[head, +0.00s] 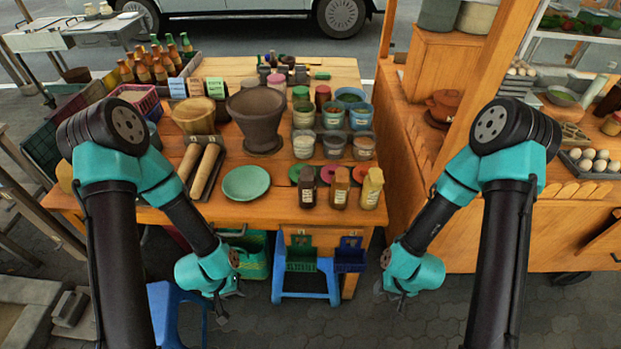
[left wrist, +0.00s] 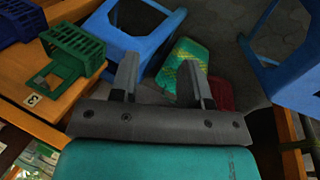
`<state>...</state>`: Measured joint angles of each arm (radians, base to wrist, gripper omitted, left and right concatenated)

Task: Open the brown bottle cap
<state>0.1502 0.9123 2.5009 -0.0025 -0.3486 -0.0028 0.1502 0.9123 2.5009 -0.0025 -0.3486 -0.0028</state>
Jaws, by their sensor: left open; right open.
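A brown bottle (head: 340,188) with a pale label stands upright near the table's front edge. A darker bottle (head: 307,188) stands to its left and a yellow bottle (head: 371,189) to its right. All three have their caps on. My left gripper (head: 226,303) hangs in front of the table, below its top and left of the bottles. In the left wrist view (left wrist: 160,65) its fingers are apart with nothing between them. My right gripper (head: 393,299) hangs low at the right, also clear of the bottles; its fingers show small but look empty.
A dark clay mortar (head: 258,116), a green plate (head: 246,183), two wooden pestles (head: 205,170) and several jars crowd the wooden table (head: 270,211). A crate of brown bottles (head: 150,66) stands back left. A green basket (left wrist: 75,50) hangs at the front, above a blue stool (left wrist: 120,40).

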